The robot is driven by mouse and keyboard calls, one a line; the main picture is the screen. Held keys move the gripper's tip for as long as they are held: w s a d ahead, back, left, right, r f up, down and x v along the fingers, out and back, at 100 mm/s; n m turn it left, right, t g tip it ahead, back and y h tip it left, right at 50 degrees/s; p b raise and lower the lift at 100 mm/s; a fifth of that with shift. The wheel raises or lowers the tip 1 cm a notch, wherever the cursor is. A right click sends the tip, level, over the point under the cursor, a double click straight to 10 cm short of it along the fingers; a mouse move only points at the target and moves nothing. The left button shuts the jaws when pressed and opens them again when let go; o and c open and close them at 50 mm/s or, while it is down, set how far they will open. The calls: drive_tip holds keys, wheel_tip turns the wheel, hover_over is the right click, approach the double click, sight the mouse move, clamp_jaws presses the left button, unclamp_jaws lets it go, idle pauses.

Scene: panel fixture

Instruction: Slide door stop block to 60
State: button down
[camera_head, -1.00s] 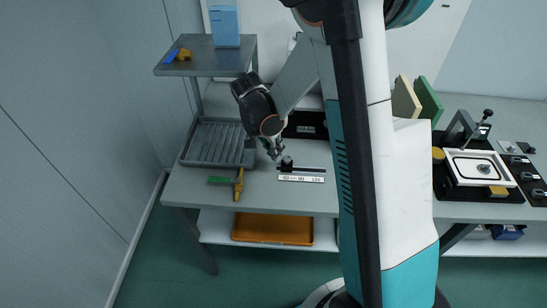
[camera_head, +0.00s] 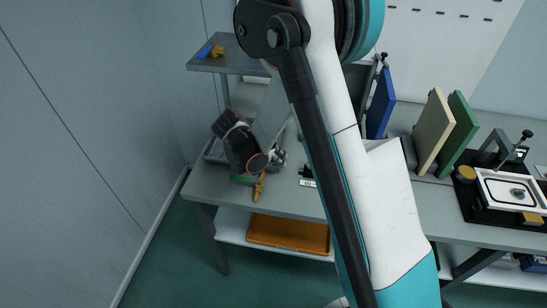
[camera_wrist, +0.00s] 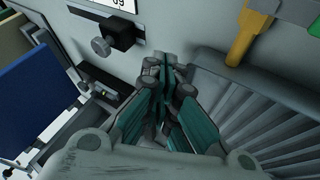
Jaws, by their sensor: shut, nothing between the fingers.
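The stop block (camera_wrist: 122,32) is black with a round grey knob (camera_wrist: 101,46) and sits on a dark rail at the upper left of the wrist view. Beside it a white scale label (camera_wrist: 118,4) shows digits upside down that read as 60. In the head view only the left end of the label (camera_head: 307,183) shows; my arm hides the rest, and the block cannot be made out there. My gripper (camera_wrist: 164,78) is shut and empty, apart from the block. In the head view my gripper (camera_head: 278,156) is left of the rail.
A blue panel (camera_head: 381,103), a cream panel (camera_head: 433,132) and a green panel (camera_head: 461,132) stand to the right. A grey shelf (camera_head: 235,62) rises behind.

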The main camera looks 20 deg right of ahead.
sight(309, 171)
drive_tip(key=b+x, duration=0.1)
drive_tip(key=x, duration=0.2)
drive_tip(key=shift+s+d, duration=0.1)
drive_tip(key=shift+d, duration=0.1)
drive_tip(key=shift+s+d+r+b, duration=0.15)
drive_tip(key=shift+s+d+b, duration=0.15)
drive_tip(key=shift+s+d, duration=0.65)
drive_tip(key=shift+d, duration=0.5)
drive_tip(key=shift+s+d+b, duration=0.25)
drive_tip(key=shift+d+b, duration=0.1)
drive_tip(key=shift+d, duration=0.15)
drive_tip(key=shift+w+a, duration=0.1)
